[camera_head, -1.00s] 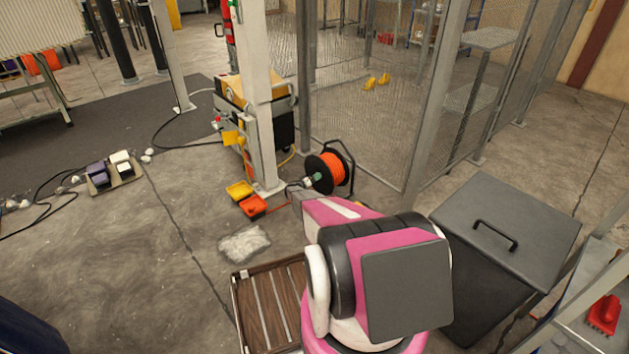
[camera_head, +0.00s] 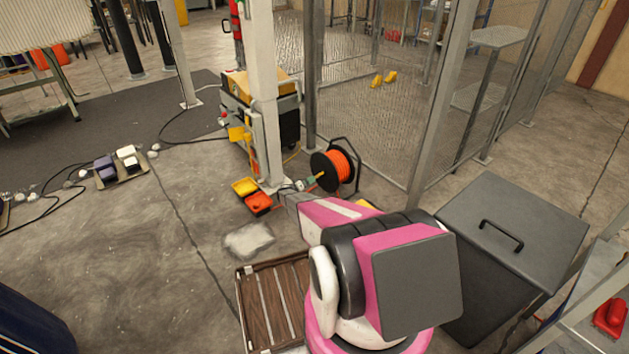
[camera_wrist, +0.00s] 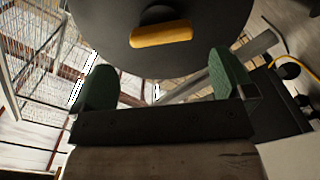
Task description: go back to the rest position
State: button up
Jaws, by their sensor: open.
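In the wrist view my gripper (camera_wrist: 165,85) shows two green-padded fingers spread wide apart, with nothing held between them. A dark round surface with a yellow-orange bar (camera_wrist: 161,34) fills the top of that view, beyond the fingers. In the head view my pink, white and grey arm stands at the lower middle. Its fingers are hidden in that view.
A slatted wooden pallet (camera_head: 270,306) lies beside my arm. A dark lidded bin (camera_head: 512,225) stands on the right. An orange cable reel (camera_head: 338,166), red and yellow trays (camera_head: 258,203) and a clear bag (camera_head: 248,239) lie beyond.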

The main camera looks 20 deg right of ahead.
jog(key=shift+v, duration=1)
jog(key=s+a+r+g+y, duration=0.2)
jog(key=s+r+g+y, duration=0.1)
jog(key=s+r, duration=0.8)
jog(key=s+a+r+g+y, duration=0.2)
jog(key=s+r+g+y, duration=0.1)
jog(key=s+r, duration=0.8)
jog(key=s+a+r+n+y, duration=0.1)
jog(key=s+a+r+y, duration=0.2)
jog(key=s, duration=0.6)
jog(key=s+a+r+n+y, duration=0.1)
jog(key=s+a+r+y, duration=0.3)
jog(key=s+a+r, duration=0.3)
jog(key=s+a+r+n+y, duration=0.2)
jog(key=s+a+r+y, duration=0.2)
jog(key=s+r, duration=0.4)
jog(key=s+a, duration=0.1)
jog(key=s, duration=0.2)
jog(key=shift+s+a+r, duration=0.25)
jog(key=shift+r, duration=0.15)
